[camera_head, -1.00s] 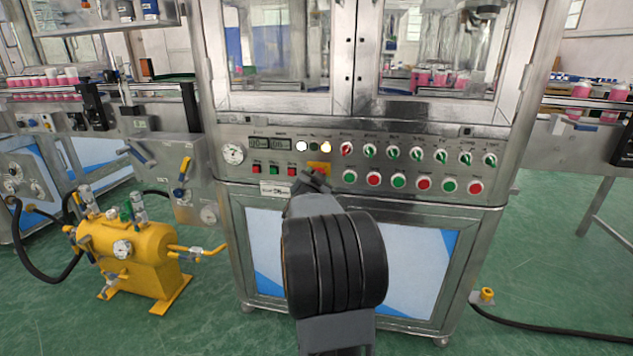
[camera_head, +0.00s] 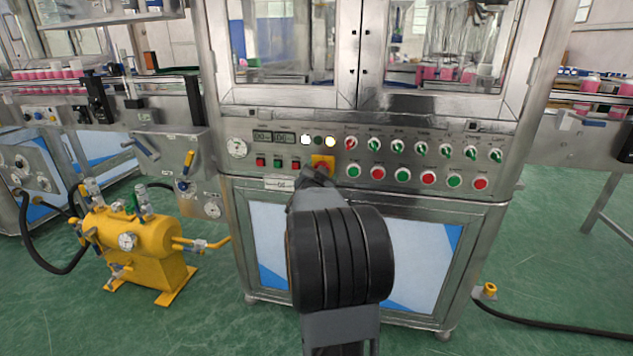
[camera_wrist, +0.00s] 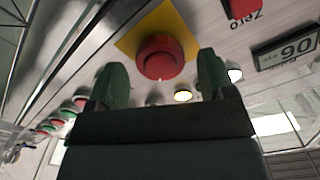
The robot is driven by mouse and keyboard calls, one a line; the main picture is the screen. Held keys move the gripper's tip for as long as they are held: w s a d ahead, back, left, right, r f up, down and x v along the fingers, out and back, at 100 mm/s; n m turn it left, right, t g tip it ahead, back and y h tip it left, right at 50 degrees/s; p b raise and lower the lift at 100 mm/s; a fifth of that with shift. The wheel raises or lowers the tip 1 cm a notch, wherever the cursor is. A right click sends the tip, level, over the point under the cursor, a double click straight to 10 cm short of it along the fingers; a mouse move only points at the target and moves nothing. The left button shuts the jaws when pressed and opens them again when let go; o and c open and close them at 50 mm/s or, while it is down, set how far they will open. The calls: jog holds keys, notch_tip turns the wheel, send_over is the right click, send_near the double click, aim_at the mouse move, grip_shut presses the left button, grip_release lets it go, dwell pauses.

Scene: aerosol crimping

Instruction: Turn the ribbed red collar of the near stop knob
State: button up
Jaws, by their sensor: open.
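The near stop knob (camera_wrist: 160,56) is a round red knob on a yellow square plate on the machine's control panel. In the wrist view it lies between and just beyond the two green fingertips of my gripper (camera_wrist: 162,78). The fingers are apart, and I see no clear contact with the knob. In the head view the knob (camera_head: 323,164) shows above my gripper (camera_head: 318,176), partly covered by it. The ribs of its collar are too small to make out.
The steel control panel (camera_head: 225,165) carries rows of red and green buttons and switches close to the right of the knob. A digital display (camera_wrist: 287,52) and a red button (camera_wrist: 243,8) are near it. A yellow tank (camera_head: 150,250) stands on the floor at left.

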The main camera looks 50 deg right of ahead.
jog(key=p+v, duration=0.3)
jog(key=v, duration=1)
jog(key=shift+a, duration=0.15)
jog(key=w+a+r+n+t+y+p, duration=0.1)
jog(key=w+a+r+n+y+p, duration=0.1)
jog(key=a+r+n+y+p, duration=0.55)
jog(key=w+a+r+n+t+y+p, duration=0.1)
jog(key=w+a+r+n+y+p, duration=0.15)
jog(key=a+r+y+p, duration=0.55)
jog(key=s+a+r+n+g+p, duration=0.7)
jog(key=s+a+p, duration=0.5)
jog(key=p, duration=0.6)
jog(key=shift+s+r+g, duration=0.5)
jog(key=shift+s+r, duration=0.15)
jog(key=shift+s, duration=0.2)
